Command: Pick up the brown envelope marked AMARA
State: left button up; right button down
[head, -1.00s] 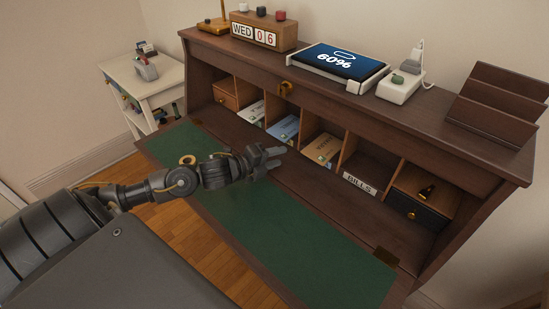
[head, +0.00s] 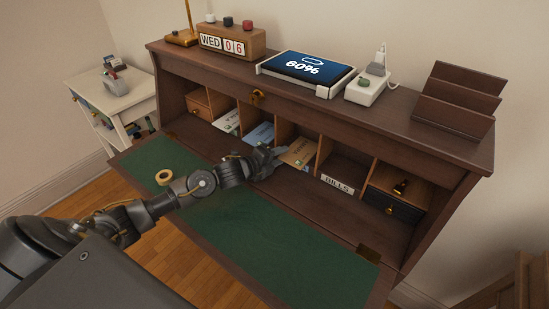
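The brown envelope (head: 299,153) leans in a middle pigeonhole of the desk, with dark lettering too small to read surely and a green patch near its lower edge. My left gripper (head: 277,158) reaches over the fold-down desk front to the left lower edge of this envelope. Its fingers overlap that edge in the picture. I cannot tell whether they touch it or how far apart they are. My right gripper is out of view.
A blue envelope (head: 261,134) and a white one (head: 229,121) sit in the pigeonholes to the left. Dividers flank each slot. The BILLS slot (head: 338,184) is to the right. A tape roll (head: 164,177) lies on the green desk front (head: 235,225).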

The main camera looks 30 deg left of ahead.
pick_arm(q)
grip_shut()
jog(key=shift+s+a+f, duration=0.1)
jog(key=shift+s+a, duration=0.05)
dwell(0.4)
jog(key=shift+s+a, duration=0.1)
jog(key=shift+a, duration=0.1)
jog(key=shift+s+a, duration=0.75)
jog(key=shift+a, duration=0.1)
grip_release()
jog(key=shift+w, duration=0.1)
